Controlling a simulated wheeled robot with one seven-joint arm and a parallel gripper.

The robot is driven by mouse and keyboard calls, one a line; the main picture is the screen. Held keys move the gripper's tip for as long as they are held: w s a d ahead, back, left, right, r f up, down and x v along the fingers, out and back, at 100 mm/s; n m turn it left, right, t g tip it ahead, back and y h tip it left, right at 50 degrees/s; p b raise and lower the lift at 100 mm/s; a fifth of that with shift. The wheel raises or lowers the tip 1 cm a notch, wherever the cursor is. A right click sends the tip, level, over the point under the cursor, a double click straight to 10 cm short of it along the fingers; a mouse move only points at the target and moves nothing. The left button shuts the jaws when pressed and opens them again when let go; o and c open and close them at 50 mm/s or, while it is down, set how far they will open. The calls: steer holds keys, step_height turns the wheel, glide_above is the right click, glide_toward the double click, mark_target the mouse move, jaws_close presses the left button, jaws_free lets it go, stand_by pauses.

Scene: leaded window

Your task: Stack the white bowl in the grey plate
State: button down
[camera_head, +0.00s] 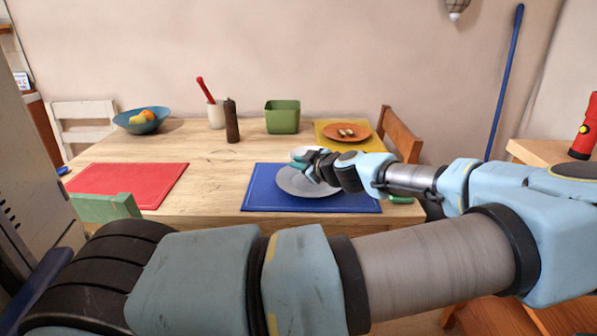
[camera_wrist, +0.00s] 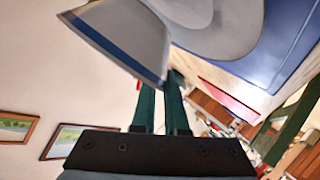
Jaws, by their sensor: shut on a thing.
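The white bowl (camera_wrist: 125,35) with a blue band is tilted in the wrist view, its edge between the green fingers of my gripper (camera_wrist: 163,85). In the head view the bowl (camera_head: 299,152) is mostly hidden by my gripper (camera_head: 312,168); a pale part shows just above the plate. The grey plate (camera_head: 300,186) lies on a blue placemat (camera_head: 258,190) at the front of the table. The plate (camera_wrist: 233,32) also shows behind the bowl in the wrist view. My gripper is shut on the bowl, over the plate; whether bowl and plate touch, I cannot tell.
On the wooden table (camera_head: 215,180) are a red placemat (camera_head: 130,182), a blue fruit bowl (camera_head: 142,121), a pepper mill (camera_head: 232,122), a white pot (camera_head: 216,114), a green container (camera_head: 283,118) and an orange plate (camera_head: 355,138) on a yellow placemat. Chairs stand around it. The table's middle is clear.

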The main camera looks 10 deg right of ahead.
steer(key=shift+f, duration=1.5)
steer(key=shift+f, duration=0.2)
steer(key=c, duration=0.9)
jaws_free()
steer(key=shift+s+d+r, duration=0.1)
steer(key=shift+s+r, duration=0.1)
steer(key=shift+r, duration=0.1)
steer(key=b+v, duration=0.2)
steer(key=v, duration=0.9)
steer(key=shift+s+d+r, duration=0.1)
steer(key=shift+s, duration=0.2)
steer(key=shift+s, duration=0.1)
